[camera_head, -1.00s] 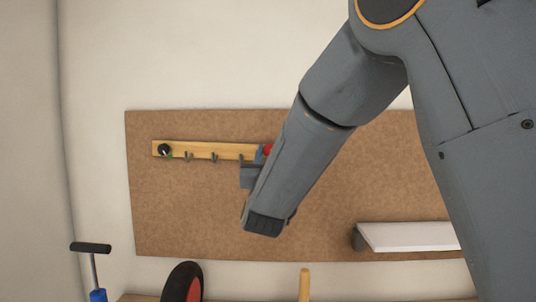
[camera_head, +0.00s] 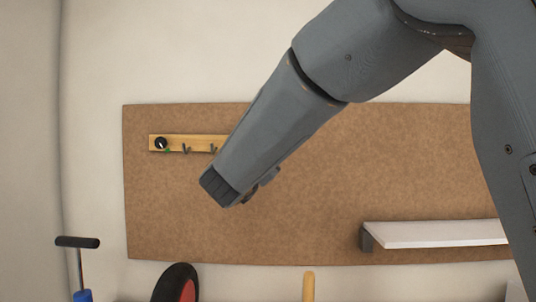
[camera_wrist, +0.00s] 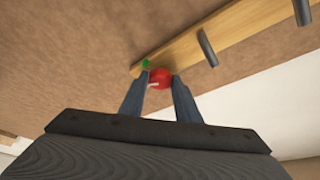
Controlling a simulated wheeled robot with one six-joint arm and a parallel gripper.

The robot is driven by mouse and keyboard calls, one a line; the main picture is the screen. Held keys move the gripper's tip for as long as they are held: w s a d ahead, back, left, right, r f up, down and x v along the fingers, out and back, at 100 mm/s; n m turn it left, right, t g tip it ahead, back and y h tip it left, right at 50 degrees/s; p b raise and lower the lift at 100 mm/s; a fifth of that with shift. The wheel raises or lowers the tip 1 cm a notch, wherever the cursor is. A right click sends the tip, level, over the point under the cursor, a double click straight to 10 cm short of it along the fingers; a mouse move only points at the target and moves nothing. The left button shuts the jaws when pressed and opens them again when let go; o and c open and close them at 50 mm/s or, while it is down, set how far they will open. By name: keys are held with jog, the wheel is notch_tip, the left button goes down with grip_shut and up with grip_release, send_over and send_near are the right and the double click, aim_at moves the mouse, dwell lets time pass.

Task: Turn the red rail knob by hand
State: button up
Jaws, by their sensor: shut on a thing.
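The red knob (camera_wrist: 160,78) shows in the wrist view near the end of the wooden rail (camera_wrist: 190,45), with a pale mark on its face. My gripper (camera_wrist: 160,80) has its two fingers on either side of the knob, shut on it. A small green mark (camera_wrist: 147,64) is on the rail beside the knob. In the head view my arm hides the red knob and the right part of the rail (camera_head: 195,143). A black knob (camera_head: 160,143) with a white pointer sits at the rail's left end, near a green mark.
Grey hooks (camera_wrist: 208,48) stick out from the rail close to my gripper. The rail is on a brown board (camera_head: 330,180). A white shelf (camera_head: 435,233) juts out at the lower right. A wheel (camera_head: 176,283) and a pump handle (camera_head: 77,242) stand below left.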

jog(key=m+g+b, duration=0.1)
jog(key=m, duration=0.2)
jog(key=m+g+h+b, duration=0.1)
jog(key=m, duration=0.2)
jog(key=shift+r, duration=0.1)
jog(key=shift+m, duration=0.4)
jog(key=o, duration=1)
jog(key=shift+s, duration=0.1)
jog(key=b+v, duration=0.1)
jog(key=v, duration=0.6)
jog(key=shift+s+a+b, duration=0.2)
jog(key=shift+s+b, duration=0.05)
jog(key=shift+b, duration=0.15)
